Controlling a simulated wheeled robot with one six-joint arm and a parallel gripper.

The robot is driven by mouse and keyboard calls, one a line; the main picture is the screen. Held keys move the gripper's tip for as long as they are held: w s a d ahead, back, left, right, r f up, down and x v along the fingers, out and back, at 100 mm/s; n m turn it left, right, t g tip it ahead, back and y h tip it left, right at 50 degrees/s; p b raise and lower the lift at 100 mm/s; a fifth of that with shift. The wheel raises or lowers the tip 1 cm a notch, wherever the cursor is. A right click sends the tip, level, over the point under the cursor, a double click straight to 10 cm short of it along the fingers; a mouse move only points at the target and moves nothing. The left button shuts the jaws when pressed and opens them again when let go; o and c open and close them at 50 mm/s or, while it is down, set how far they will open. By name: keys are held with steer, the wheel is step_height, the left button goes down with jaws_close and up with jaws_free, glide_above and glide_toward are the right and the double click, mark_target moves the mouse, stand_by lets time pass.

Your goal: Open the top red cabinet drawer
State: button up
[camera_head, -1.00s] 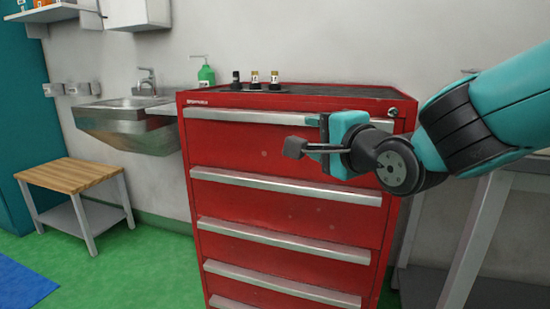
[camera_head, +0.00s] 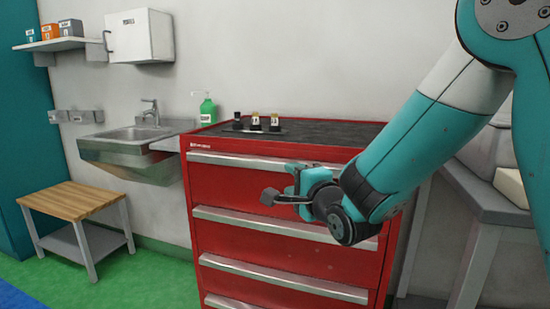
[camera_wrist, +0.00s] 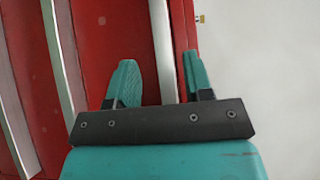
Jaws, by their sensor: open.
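The red cabinet (camera_head: 225,182) has several drawers with long silver handles. All its drawers look shut. The top drawer's handle (camera_head: 240,160) runs along the drawer's upper edge. My gripper (camera_head: 290,181) is in front of the top drawer, near the right part of that handle. In the wrist view my gripper (camera_wrist: 160,66) has its two teal fingers apart, with the top handle (camera_wrist: 163,45) showing between them. I cannot tell whether the fingers touch it. In the head view my arm hides the right end of the handle.
Small bottles (camera_head: 255,121) and a green soap dispenser (camera_head: 207,110) are on or behind the cabinet top. A sink (camera_head: 130,148) and a wooden-topped table (camera_head: 75,200) stand at left. A grey bench (camera_head: 490,205) is at right. Green floor in front left is clear.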

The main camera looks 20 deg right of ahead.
mark_target(274, 168)
steer(key=w, duration=0.3)
steer(key=w+a, duration=0.1)
steer(key=w, duration=0.5)
steer(key=shift+a+f, duration=0.1)
steer(key=shift+a, duration=0.1)
jaws_close()
steer(key=shift+a+f, duration=0.1)
